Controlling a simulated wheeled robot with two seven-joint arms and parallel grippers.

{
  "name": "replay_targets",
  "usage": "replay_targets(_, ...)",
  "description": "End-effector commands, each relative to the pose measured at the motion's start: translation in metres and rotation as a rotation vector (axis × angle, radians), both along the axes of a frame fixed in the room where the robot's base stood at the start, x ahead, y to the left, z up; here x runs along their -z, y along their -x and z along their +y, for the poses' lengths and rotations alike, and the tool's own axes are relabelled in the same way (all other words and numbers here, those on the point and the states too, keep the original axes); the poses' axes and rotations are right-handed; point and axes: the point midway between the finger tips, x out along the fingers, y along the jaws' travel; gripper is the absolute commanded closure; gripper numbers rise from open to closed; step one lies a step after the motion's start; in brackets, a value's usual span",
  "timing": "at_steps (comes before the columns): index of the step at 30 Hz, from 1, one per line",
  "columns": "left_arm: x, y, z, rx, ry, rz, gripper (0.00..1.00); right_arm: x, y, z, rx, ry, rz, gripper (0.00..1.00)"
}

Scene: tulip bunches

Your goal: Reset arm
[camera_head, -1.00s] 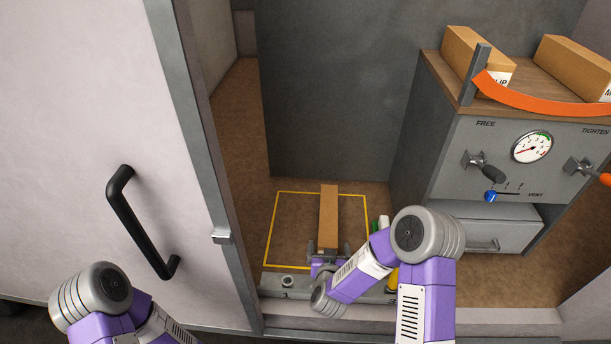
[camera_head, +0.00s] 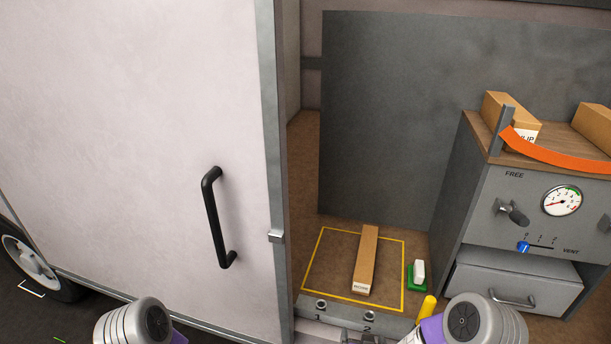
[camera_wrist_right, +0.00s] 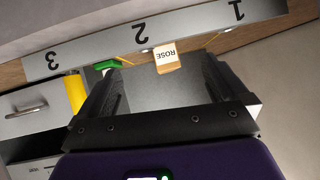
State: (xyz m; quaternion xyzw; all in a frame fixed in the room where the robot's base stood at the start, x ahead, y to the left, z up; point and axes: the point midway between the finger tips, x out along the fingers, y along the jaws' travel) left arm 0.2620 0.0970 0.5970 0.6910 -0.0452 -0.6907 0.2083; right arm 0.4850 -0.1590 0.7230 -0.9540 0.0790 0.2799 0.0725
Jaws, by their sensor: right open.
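My right gripper (camera_wrist_right: 158,88) is open and empty in the right wrist view, its two dark fingers spread apart. Beyond the fingers is the labelled end of a long cardboard box marked ROSE (camera_wrist_right: 166,55), apart from them. In the head view that box (camera_head: 367,258) lies inside a yellow outlined square (camera_head: 312,262) on the brown floor. Only a dark bit of the right gripper (camera_head: 362,338) shows at the bottom edge there. A left arm joint shows at bottom left; my left gripper is out of view.
A numbered grey sill (camera_head: 345,312) runs along the front of the floor. A green-and-white item (camera_head: 418,274) and a yellow cylinder (camera_head: 427,307) stand right of the square. A grey cabinet (camera_head: 480,215) with gauge and drawer is at right. A large pale door (camera_head: 130,130) fills the left.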

Motion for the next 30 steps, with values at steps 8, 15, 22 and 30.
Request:
replay_targets(8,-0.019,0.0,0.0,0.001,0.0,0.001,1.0,0.051,0.069,0.033,-0.114,-0.208,0.328,0.0)
replay_targets(15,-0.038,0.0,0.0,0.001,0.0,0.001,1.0,0.081,0.178,0.058,-0.181,-0.399,0.76,0.0)
replay_targets(22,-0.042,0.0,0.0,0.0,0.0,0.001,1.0,0.084,0.223,0.063,-0.188,-0.452,0.935,0.0)
replay_targets(30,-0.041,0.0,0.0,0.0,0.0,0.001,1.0,0.085,0.224,0.063,-0.188,-0.453,0.938,0.15)
